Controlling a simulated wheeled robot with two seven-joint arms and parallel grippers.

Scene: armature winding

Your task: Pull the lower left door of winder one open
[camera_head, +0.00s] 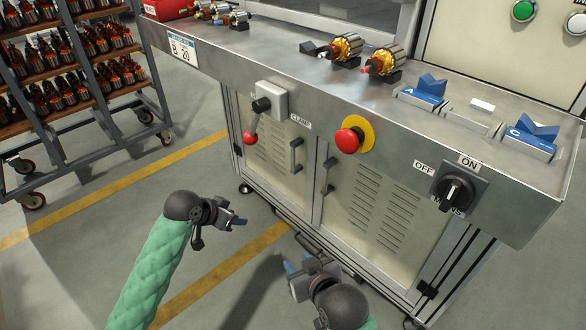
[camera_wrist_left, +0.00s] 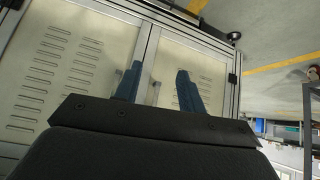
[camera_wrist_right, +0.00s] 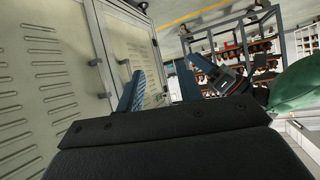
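The lower left door (camera_head: 268,150) of the winder is a cream louvred panel that looks closed. Its dark bar handle (camera_head: 296,155) stands upright near its right edge. My left gripper (camera_head: 238,222) is in front of and below this door, apart from the handle. In the left wrist view its blue fingers (camera_wrist_left: 157,88) are spread with nothing held, facing the two doors. My right gripper (camera_head: 297,266) is low in front of the lower right door (camera_head: 375,215). In the right wrist view its fingers (camera_wrist_right: 160,88) are spread and empty.
A wheeled rack (camera_head: 85,110) of armatures stands at the left. The floor (camera_head: 90,250) before the left door is open.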

